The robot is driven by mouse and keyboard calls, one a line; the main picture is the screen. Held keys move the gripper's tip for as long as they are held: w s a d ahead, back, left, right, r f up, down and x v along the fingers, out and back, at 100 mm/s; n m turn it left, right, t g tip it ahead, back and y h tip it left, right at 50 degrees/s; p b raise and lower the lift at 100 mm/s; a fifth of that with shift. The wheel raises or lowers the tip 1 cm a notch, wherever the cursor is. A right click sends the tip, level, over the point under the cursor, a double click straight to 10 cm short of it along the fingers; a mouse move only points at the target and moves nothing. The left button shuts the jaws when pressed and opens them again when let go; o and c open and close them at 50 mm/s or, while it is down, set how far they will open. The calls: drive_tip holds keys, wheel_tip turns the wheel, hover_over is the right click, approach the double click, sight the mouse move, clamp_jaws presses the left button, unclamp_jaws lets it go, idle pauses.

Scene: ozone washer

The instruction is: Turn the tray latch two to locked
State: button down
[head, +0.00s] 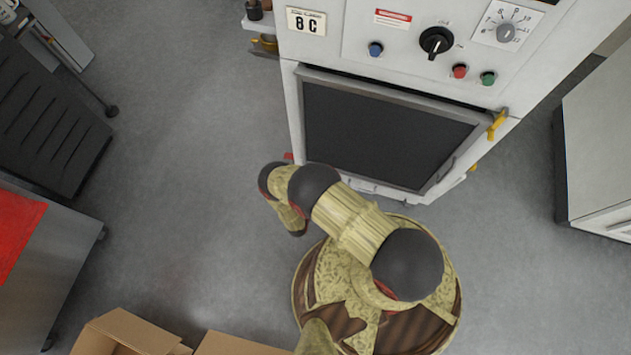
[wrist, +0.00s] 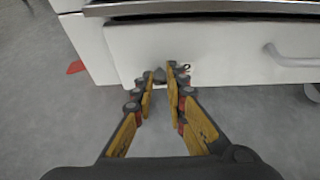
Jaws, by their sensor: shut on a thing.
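Tray latch two (wrist: 160,75) is a small dark piece on the white tray front (wrist: 225,50), next to a printed "2" in the wrist view. My gripper (wrist: 161,76) has its two fingertips on either side of this latch and is shut on it. The fingers partly cover the latch, so its angle cannot be told. In the head view my arm bends toward the foot of the machine, and my fingertips and the latch are hidden there.
The washer (head: 300,110) has a dark door window (head: 380,130) above the tray, with knobs and coloured buttons higher up. A tray handle (wrist: 285,55) is at the right. Cardboard boxes (head: 130,335) lie at the lower left.

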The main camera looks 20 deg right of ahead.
idle(0.3)
drive_tip(key=shift+w+a+f+n+g+h, duration=0.2)
drive_tip(key=shift+n+g+h, duration=0.15)
drive_tip(key=shift+n+h, duration=0.95)
drive_tip(key=shift+w+a+f+n+g+h, duration=0.1)
drive_tip(key=shift+a+n+g+h, duration=0.4)
drive_tip(key=shift+n, duration=1.4)
drive_tip(key=shift+w+d+f+n+g+h, duration=0.1)
drive_tip(key=shift+w+f+n+g+h, duration=0.05)
drive_tip(key=shift+n+h, duration=1.2)
drive_tip(key=shift+n, duration=0.35)
drive_tip(key=c, duration=1.8)
unclamp_jaws()
drive_tip(key=shift+a, duration=0.1)
drive_tip(key=v, duration=1.2)
drive_tip(key=shift+s+r, duration=0.1)
drive_tip(key=shift+r, duration=0.05)
drive_tip(key=shift+c, duration=0.4)
